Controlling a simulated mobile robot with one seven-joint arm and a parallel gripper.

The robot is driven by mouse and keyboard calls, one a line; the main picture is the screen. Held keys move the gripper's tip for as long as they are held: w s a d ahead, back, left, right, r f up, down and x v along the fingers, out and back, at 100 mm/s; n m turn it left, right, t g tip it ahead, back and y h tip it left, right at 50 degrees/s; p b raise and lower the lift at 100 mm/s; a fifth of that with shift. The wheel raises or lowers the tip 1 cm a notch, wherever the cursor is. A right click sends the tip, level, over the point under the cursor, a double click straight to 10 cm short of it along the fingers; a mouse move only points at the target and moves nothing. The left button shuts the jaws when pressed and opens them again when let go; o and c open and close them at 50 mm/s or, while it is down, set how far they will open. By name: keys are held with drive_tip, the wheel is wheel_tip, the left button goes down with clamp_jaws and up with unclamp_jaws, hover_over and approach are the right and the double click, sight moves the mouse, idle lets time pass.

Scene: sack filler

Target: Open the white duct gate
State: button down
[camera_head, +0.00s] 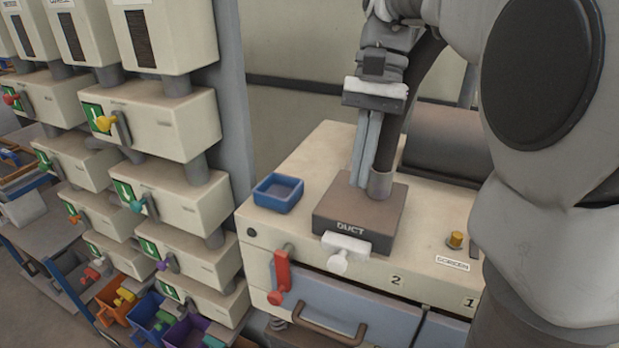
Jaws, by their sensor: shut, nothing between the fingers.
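The white duct gate (346,244) is a white bar with a white knob hanging below it. It sits at the front foot of the brown block labelled DUCT (352,208), on top of the cream cabinet. A dark curved duct pipe (395,135) rises from the block through a short collar. My gripper (361,184) points down with its long grey-blue fingers together and empty. In the picture its tips overlap the block's top, above and behind the gate. I cannot tell whether they touch the block. The gate and its knob show unobstructed.
A blue tray (278,193) stands left of the block on the cabinet (313,160). A yellow knob (455,240) is at right. Cream dispensers with coloured taps fill the left.

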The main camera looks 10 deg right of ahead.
drive_tip(key=x, duration=1)
drive_tip(key=shift+b, duration=0.35)
drive_tip(key=shift+a, duration=0.1)
drive_tip(key=s+a, duration=0.2)
drive_tip(key=s, duration=0.1)
drive_tip(key=s+a, duration=0.1)
drive_tip(key=s, duration=0.1)
drive_tip(key=shift+s+a, duration=0.15)
drive_tip(key=shift+a, duration=0.25)
wheel_tip(320, 180, up, 9)
drive_tip(key=p, duration=1)
hover_over(333, 263)
drive_tip(key=d, duration=0.1)
drive_tip(key=shift+d+r, duration=0.15)
drive_tip(key=shift+r, duration=0.05)
